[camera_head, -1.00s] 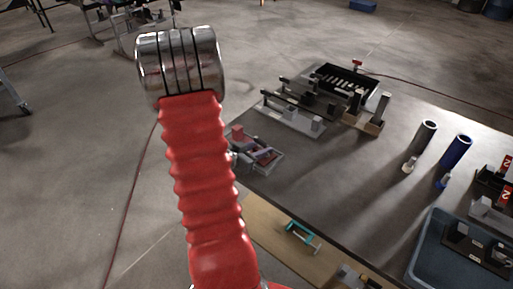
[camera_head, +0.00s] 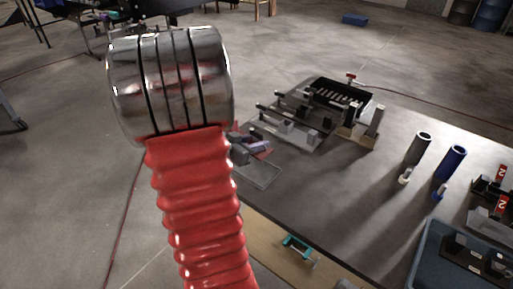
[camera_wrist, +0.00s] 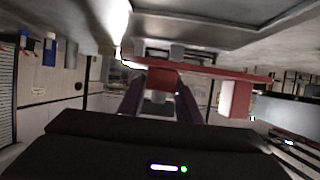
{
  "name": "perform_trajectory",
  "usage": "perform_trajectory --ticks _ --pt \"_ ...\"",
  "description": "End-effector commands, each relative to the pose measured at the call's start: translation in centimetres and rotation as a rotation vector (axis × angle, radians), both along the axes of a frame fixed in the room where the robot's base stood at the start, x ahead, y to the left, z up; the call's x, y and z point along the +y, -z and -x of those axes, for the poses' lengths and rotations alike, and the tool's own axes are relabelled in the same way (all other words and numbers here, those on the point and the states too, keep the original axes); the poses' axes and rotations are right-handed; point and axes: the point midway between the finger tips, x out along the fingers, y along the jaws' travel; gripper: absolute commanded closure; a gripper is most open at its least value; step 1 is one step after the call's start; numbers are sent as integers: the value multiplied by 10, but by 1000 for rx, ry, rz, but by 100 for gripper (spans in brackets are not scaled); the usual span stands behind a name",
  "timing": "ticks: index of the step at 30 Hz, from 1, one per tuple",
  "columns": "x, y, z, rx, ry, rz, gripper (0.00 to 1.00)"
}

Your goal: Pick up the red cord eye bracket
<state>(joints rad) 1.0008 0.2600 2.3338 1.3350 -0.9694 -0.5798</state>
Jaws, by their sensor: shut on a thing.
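In the wrist view my gripper (camera_wrist: 160,92) has its two dark purple fingers closed on the middle block of the red cord eye bracket (camera_wrist: 215,72). The bracket is a long red bar lying across the picture, with a second red block hanging at its right. The picture looks upside down, with a grey rimmed surface along its top; I cannot tell how far the bracket is from it. In the head view my red ribbed arm and metal cuff cover much of the left. Small red and purple shapes show just right of the arm, too small to tell apart.
In the head view a clear tray (camera_head: 262,175) sits at the table's left edge. Fixtures and a black rack (camera_head: 343,92) stand behind it. A grey cylinder (camera_head: 418,148) and a blue cylinder (camera_head: 450,162) stand at the right, near a blue bin (camera_head: 428,245). The middle of the table is clear.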

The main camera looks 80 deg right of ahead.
Motion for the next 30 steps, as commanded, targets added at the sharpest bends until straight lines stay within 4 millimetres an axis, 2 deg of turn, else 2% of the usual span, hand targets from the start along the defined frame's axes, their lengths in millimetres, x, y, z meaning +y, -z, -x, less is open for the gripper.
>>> perform_trajectory --ticks 20,23,26,30 --pt "0 -2 -2 0 -6 2 100" --pt "0 -4 -13 0 -35 2 100" --pt "0 -6 -35 -1 -96 3 100" --pt "6 -11 -86 -2 -235 3 100"
